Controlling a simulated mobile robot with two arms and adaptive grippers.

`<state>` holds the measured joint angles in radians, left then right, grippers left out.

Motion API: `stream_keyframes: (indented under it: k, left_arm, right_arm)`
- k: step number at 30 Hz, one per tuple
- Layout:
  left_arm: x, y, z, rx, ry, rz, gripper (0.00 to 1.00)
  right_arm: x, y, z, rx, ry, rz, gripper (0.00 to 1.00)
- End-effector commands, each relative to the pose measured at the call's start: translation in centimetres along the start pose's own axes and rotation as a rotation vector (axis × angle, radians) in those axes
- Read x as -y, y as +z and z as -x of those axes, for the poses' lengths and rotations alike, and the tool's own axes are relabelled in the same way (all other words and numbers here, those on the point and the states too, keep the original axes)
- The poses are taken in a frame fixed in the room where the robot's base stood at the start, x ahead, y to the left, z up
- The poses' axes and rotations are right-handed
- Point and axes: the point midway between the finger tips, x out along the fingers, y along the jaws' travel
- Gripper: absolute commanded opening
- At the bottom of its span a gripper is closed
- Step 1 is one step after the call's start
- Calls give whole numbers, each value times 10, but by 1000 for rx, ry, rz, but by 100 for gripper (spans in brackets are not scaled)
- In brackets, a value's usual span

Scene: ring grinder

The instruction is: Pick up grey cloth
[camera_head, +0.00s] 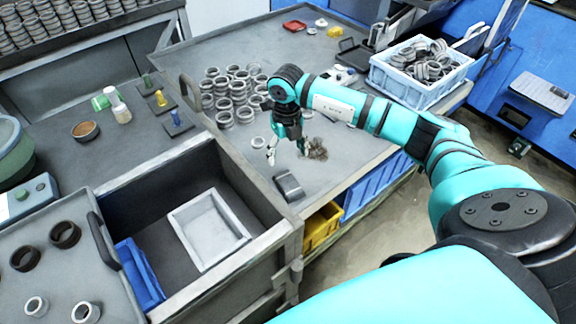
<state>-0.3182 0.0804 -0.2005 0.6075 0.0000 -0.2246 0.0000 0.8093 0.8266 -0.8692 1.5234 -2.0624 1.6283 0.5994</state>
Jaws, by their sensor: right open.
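A small crumpled grey-brown thing, which looks like the grey cloth (318,150), lies on the grey worktable (350,180). My right gripper (288,157) points down just left of it with its fingers apart. The right finger is close beside the cloth and hides part of its left side; I cannot tell whether they touch. Nothing shows between the fingers. My left gripper is not in view.
A dark grey block (288,186) lies in front of the gripper. Several metal rings (225,95) are stacked behind it to the left. A light blue crate (400,85) of rings stands at the right. An open bin with a white tray (210,228) is at the lower left.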

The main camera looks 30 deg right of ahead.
Motion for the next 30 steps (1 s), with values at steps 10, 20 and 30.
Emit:
stream_keyframes:
  k: [10, 20, 30]
  left_arm:
    - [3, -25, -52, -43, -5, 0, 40]
    - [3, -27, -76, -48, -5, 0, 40]
    - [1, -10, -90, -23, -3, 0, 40]
  right_arm:
    - [0, 0, -71, 0, 2, -1, 74]
    - [0, 1, -102, -1, 1, -1, 74]
    - [1, 2, -123, 0, 1, 0, 74]
